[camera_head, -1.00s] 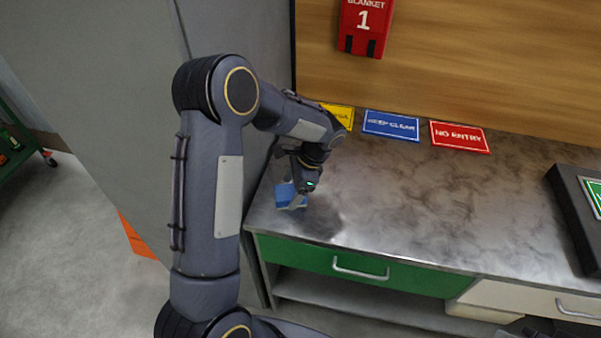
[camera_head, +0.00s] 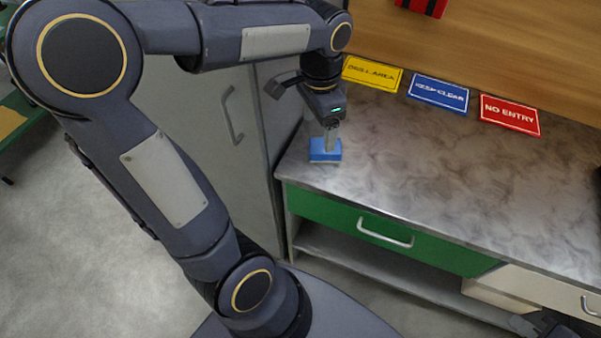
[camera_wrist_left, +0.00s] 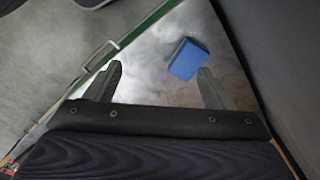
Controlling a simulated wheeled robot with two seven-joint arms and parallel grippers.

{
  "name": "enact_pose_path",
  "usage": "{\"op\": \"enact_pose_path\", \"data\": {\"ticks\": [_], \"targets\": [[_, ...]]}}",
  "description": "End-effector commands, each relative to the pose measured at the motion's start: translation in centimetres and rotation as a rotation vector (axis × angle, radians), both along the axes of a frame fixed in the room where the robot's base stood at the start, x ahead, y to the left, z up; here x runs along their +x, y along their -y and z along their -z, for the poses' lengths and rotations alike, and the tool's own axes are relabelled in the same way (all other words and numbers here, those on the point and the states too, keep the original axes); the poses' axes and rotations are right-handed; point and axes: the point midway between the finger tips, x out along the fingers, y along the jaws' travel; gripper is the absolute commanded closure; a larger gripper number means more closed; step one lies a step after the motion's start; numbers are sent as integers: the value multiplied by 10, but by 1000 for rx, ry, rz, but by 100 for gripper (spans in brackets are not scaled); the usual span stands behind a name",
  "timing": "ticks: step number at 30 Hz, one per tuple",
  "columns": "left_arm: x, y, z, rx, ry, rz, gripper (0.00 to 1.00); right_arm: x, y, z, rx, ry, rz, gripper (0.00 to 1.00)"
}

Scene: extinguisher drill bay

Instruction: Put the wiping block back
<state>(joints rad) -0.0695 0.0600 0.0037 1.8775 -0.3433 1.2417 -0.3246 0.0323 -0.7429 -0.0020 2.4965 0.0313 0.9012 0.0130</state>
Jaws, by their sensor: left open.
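The wiping block, a blue block (camera_head: 325,151), lies on the grey counter (camera_head: 420,170) near its left front corner. It also shows in the left wrist view (camera_wrist_left: 188,59), ahead of the fingertips and nearer the right-hand finger. My left gripper (camera_head: 331,136) points down above the block, with its fingers partly covering it in the head view. In the left wrist view the gripper (camera_wrist_left: 160,82) is open with nothing between its fingers. A dark part at the lower right corner of the head view seems to be my right gripper (camera_head: 548,324); its jaws cannot be made out.
Yellow (camera_head: 371,74), blue (camera_head: 438,93) and red (camera_head: 510,114) sign plates lie along the back of the counter. A green drawer (camera_head: 390,230) is shut below the front edge. A grey cabinet (camera_head: 215,130) stands left of the counter. The counter's middle is clear.

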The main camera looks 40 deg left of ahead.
Motion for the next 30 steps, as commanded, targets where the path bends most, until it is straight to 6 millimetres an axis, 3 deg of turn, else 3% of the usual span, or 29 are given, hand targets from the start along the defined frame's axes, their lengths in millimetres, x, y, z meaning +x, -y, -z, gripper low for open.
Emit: {"op": "enact_pose_path", "data": {"ticks": [1,6,12,18,30], "targets": [[-24,0,-7,-53,56,-81,24,0,0,0,0,0,0,100],[-86,17,-11,-238,207,-346,24,0,0,0,0,0,0,100],[-127,38,-1,-403,320,-569,24,0,0,0,0,0,0,100],[-138,46,5,-463,355,-649,24,0,0,0,0,0,0,100],[-138,46,5,-462,355,-647,24,0,0,0,0,0,0,100]]}}
